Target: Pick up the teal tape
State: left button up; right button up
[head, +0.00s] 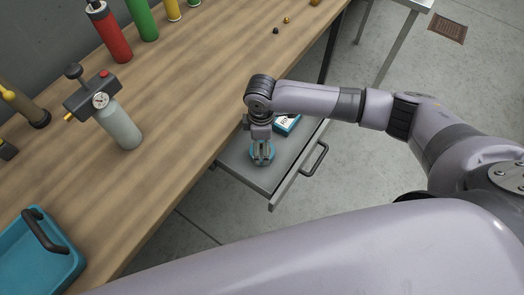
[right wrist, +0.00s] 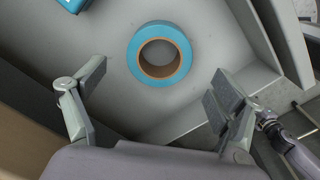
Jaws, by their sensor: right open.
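The teal tape (right wrist: 178,36) is a roll with a brown core. It lies flat on the floor of the open grey drawer (head: 238,168). In the head view the tape (head: 251,156) is partly hidden under my right gripper (head: 262,158), which points down over it. In the right wrist view my right gripper (right wrist: 155,92) is open and empty, with its fingers spread wide to either side. The tape shows between and beyond the fingertips, and nothing is held. My left gripper is not in view.
A blue box with a white label (head: 285,123) lies deeper in the drawer. The wooden bench (head: 190,100) runs along the drawer's left side.

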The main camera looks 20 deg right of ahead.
aim_at(261, 151)
jog(key=shift+f, duration=0.25)
notch_tip(261, 151, down, 4)
jog(key=shift+w+a+r+p, duration=0.1)
jog(key=shift+r+p, duration=0.05)
jog(key=shift+p, duration=0.15)
jog(key=shift+f, duration=0.55)
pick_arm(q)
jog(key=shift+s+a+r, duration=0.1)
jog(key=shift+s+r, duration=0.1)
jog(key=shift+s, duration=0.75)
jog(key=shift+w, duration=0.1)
pick_arm(e)
jog(key=shift+c, duration=0.5)
jog(key=c, duration=0.4)
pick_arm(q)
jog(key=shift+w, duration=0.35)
pick_arm(e)
jog(key=c, duration=0.8)
